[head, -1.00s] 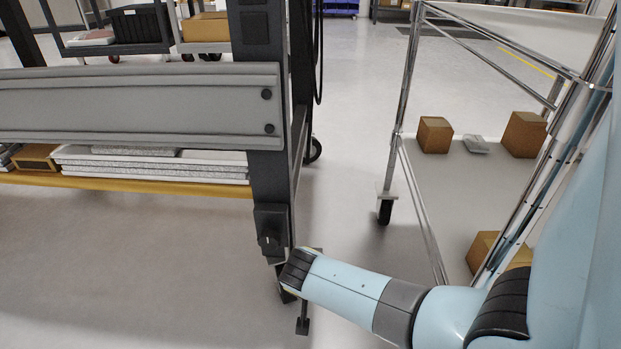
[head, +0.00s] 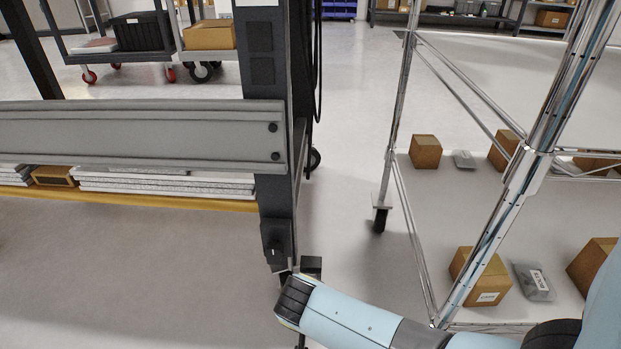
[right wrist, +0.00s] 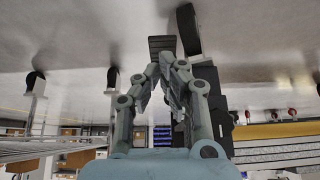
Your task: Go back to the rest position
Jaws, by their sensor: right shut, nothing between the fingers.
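My right arm comes in from the lower right in the head view, light blue with a dark wrist end close to the foot of the dark bench leg (head: 278,205). I cannot tell from the head view whether it touches the leg. In the right wrist view my right gripper (right wrist: 167,58) shows with its grey fingers drawn together and nothing between them. My left gripper is in neither current view.
A grey bench rail (head: 140,132) crosses the left, above a yellow-edged shelf with white panels (head: 165,184). A chrome wire cart (head: 497,225) with cardboard boxes (head: 425,152) stands close on the right. Floor (head: 345,120) lies open between them.

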